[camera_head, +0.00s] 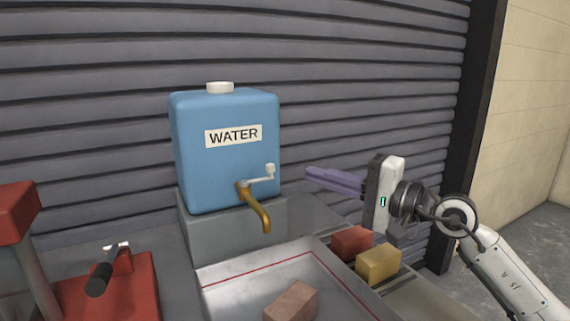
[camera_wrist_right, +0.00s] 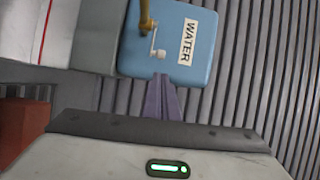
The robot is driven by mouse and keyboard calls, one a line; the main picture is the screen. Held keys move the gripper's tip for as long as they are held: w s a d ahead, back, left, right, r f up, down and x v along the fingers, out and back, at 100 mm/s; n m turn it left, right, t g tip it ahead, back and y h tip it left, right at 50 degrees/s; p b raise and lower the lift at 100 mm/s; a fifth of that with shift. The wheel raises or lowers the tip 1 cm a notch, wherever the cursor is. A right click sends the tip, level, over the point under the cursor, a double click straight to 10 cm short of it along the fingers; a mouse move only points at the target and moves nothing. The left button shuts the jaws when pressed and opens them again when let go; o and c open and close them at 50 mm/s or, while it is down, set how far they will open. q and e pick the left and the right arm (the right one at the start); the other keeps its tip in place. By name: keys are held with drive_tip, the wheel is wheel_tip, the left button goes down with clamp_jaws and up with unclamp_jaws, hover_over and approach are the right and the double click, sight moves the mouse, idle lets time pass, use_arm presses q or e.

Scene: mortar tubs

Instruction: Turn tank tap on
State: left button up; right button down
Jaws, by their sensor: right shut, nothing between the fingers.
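The blue water tank (camera_head: 222,165) stands on a grey block against the shutter. Its brass tap (camera_head: 256,208) points down at the front, with a silver lever (camera_head: 261,179) that sticks out to the right and ends in a pale knob. My right gripper (camera_head: 310,177) is to the right of the lever, apart from it, its purple fingers shut, empty and pointing left. In the right wrist view the shut fingers (camera_wrist_right: 160,82) point at the tank (camera_wrist_right: 190,45), just short of the lever (camera_wrist_right: 157,42). My left gripper is not in view.
A grey tray (camera_head: 225,278) with a red line lies below the tap, with a brown brick (camera_head: 291,301) in it. A red block (camera_head: 352,242) and a yellow block (camera_head: 378,263) sit under my right gripper. A red device (camera_head: 125,290) with a black handle stands at left.

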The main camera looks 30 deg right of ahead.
drive_tip(key=shift+p+x, duration=1.25)
drive_tip(key=shift+x, duration=3.15)
drive_tip(key=shift+s+a, duration=0.1)
drive_tip(key=shift+a, duration=0.05)
